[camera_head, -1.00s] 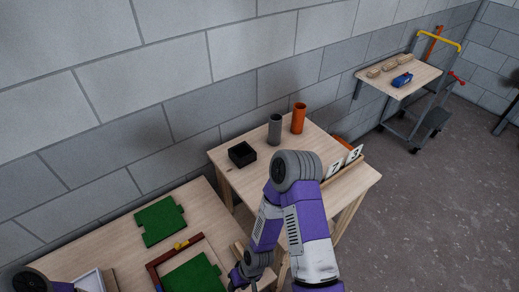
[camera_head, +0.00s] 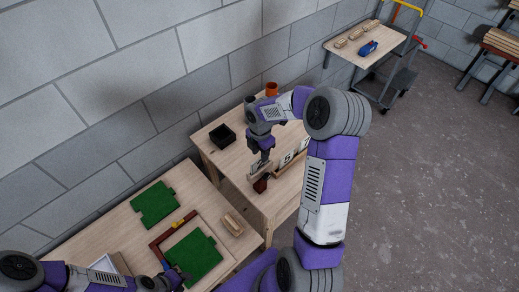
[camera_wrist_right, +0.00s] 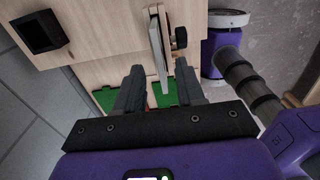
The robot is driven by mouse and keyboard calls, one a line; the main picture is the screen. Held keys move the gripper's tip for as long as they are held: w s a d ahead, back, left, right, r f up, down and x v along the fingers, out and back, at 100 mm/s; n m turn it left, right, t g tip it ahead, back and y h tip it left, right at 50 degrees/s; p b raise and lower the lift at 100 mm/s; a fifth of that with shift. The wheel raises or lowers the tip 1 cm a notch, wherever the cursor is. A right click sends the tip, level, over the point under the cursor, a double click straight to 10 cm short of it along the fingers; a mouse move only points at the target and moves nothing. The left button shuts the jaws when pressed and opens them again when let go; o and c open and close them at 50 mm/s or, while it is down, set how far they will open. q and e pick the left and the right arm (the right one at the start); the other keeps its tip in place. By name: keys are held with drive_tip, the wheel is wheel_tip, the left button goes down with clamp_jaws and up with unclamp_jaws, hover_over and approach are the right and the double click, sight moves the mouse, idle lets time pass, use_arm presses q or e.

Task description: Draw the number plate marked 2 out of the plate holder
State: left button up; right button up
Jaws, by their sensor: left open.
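The wooden plate holder (camera_head: 290,163) stands on the far table with pale number plates in it. A plate marked 5 (camera_head: 288,158) and a plate that looks like a 7 (camera_head: 305,146) show. No 2 can be read. My right gripper (camera_head: 263,163) points down at the holder's near end, partly hiding a pale plate there. In the right wrist view, my right gripper's fingers (camera_wrist_right: 159,70) are apart, with a thin pale plate (camera_wrist_right: 157,48) seen edge-on between them; I see no clear contact. My left gripper (camera_head: 182,276) is low over the near table, by a green board.
A dark red block (camera_head: 261,184) sits by the holder's near end. A black box (camera_head: 222,137), a grey tube and an orange tube (camera_head: 271,89) stand behind. The near table has green boards (camera_head: 154,204), a red frame and a wooden block (camera_head: 232,224).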

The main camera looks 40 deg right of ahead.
wheel_tip(320, 180, down, 7)
drive_tip(key=shift+r, duration=0.15)
drive_tip(key=shift+a, duration=0.1)
clamp_jaws()
drive_tip(key=shift+r, duration=0.2)
idle(0.4)
drive_tip(key=shift+r+p, duration=1.8)
drive_tip(key=shift+r, duration=0.25)
drive_tip(key=shift+r+p, duration=0.55)
drive_tip(key=shift+r, duration=0.5)
drive_tip(key=shift+r, duration=0.1)
